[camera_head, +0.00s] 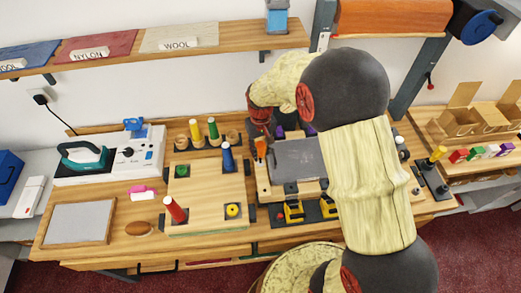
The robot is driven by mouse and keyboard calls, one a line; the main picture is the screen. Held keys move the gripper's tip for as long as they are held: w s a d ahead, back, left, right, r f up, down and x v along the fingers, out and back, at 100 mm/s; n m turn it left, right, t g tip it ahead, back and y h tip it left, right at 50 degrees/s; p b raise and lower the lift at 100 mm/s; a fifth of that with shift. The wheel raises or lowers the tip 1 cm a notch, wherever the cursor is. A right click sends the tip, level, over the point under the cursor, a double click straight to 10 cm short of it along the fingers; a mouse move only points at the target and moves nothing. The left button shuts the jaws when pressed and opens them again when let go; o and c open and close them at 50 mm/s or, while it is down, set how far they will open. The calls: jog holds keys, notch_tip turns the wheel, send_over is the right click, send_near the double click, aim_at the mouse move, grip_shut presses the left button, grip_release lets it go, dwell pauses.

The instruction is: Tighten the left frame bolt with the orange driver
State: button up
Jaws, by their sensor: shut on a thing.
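My gripper (262,130) hangs over the left side of a wooden frame (265,192) that holds a dark grey panel (297,158). It is shut on the orange driver (261,149), which points down at the frame's left edge. The driver's tip and the left frame bolt are too small and covered to make out, so I cannot tell whether they touch. My forearm covers the right part of the frame.
Yellow-and-black clamps (293,212) stand at the frame's front. Left of it is a wooden board (207,205) with coloured pegs. Behind that, a rack holds a green-handled tool (213,128) and others. A shelf (215,40) runs above.

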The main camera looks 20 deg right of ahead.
jog(key=shift+f, duration=0.7)
dwell(0.8)
dwell(0.7)
jog(key=m, duration=0.3)
jog(key=shift+m, duration=0.4)
jog(key=m, duration=0.3)
jog(key=shift+m, duration=0.3)
jog(key=m, duration=0.3)
jog(key=shift+m+p, duration=0.3)
jog(key=shift+p, duration=0.05)
jog(key=m, duration=0.4)
jog(key=shift+w+a, duration=0.1)
jog(key=o, duration=0.8)
